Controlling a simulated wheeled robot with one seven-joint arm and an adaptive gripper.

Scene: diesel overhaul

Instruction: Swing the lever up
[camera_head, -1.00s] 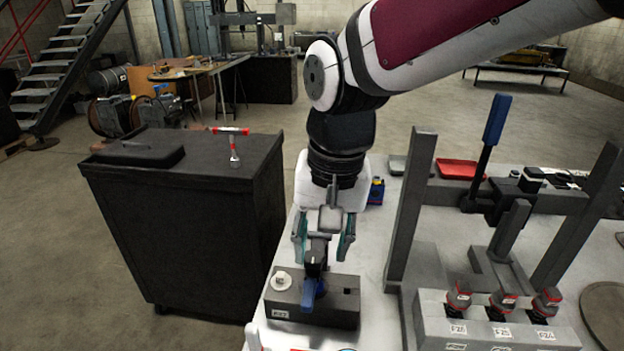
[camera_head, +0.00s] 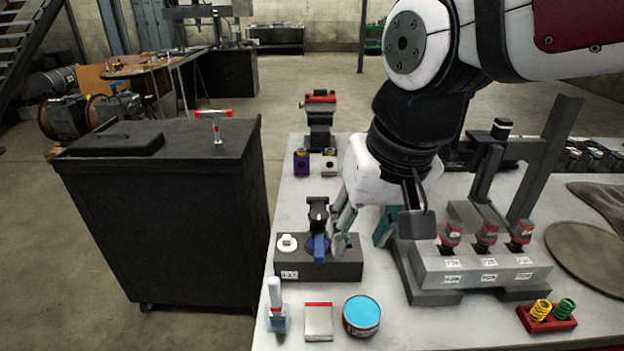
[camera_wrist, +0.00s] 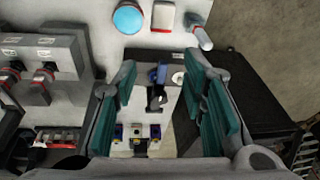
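A small grey block (camera_head: 290,270) stands on the table, with a black upright part (camera_head: 318,213), a blue lever-like piece (camera_head: 319,247) and a white round knob (camera_head: 287,243) on it. My gripper (camera_head: 364,232) is at the right end of this block, fingers apart and empty. In the wrist view the blue piece (camera_wrist: 160,73) shows beyond and between the spread teal fingers (camera_wrist: 165,100), apart from them. The long blue-handled lever at the grey press frame (camera_head: 545,160) is hidden behind my arm. I cannot tell which lever is meant.
A grey holder (camera_head: 480,268) with several red-collared parts stands close right of my gripper. In front are a white-handled tool (camera_head: 275,300), a small box (camera_head: 319,320) and a blue-topped tin (camera_head: 362,316). A black cabinet (camera_head: 170,215) stands left of the table.

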